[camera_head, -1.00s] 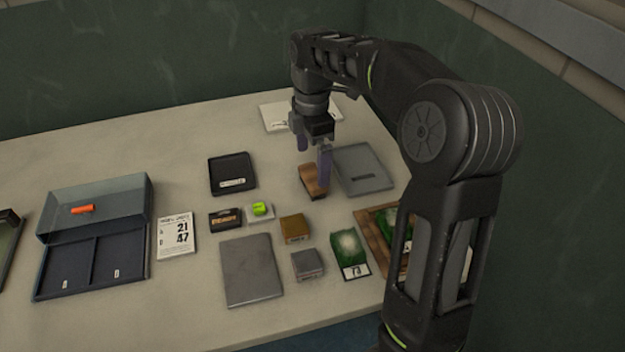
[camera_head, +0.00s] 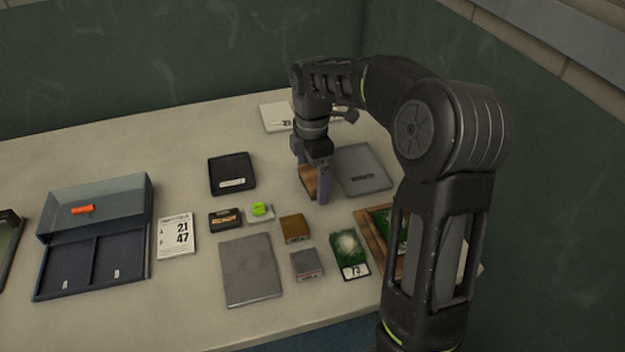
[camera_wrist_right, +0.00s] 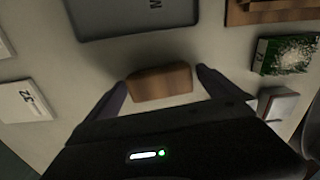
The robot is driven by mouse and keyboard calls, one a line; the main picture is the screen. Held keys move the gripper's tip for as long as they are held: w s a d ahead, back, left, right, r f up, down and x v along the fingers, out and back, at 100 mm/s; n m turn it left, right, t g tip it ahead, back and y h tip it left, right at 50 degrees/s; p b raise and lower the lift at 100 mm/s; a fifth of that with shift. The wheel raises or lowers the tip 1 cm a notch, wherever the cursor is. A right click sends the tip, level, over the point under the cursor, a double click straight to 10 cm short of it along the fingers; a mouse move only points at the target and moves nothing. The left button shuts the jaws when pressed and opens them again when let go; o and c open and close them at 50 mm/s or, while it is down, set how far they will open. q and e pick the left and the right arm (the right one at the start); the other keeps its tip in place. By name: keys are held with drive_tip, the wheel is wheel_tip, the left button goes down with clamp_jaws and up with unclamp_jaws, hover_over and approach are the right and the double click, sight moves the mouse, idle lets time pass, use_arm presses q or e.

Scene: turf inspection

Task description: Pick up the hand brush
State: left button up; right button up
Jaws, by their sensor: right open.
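The hand brush, a brown wooden block (camera_head: 310,178), lies on the table left of the grey tray. In the head view my right gripper (camera_head: 312,188) is lowered over it, with its purple fingers on either side, and partly hides it. In the right wrist view the brush (camera_wrist_right: 160,83) sits between the two open fingertips of my right gripper (camera_wrist_right: 160,82), with a narrow gap showing by the right finger. The brush's bristles cannot be made out. My left gripper is not in view.
A grey tray (camera_head: 362,188) lies close right of the brush. A black tray (camera_head: 232,188), a brown block (camera_head: 294,228), a grey block (camera_head: 306,264) and a turf sample (camera_head: 349,255) are nearby. A clear-lidded case (camera_head: 95,216) stands at left. A wall borders the table's right side.

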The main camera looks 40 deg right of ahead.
sight(312, 174)
drive_tip(key=shift+c, duration=0.2)
drive_tip(key=c, duration=1.3)
drive_tip(key=shift+r, duration=0.15)
wheel_tip(312, 174, up, 10)
drive_tip(key=shift+f+p, duration=0.1)
drive_tip(key=shift+p, duration=0.35)
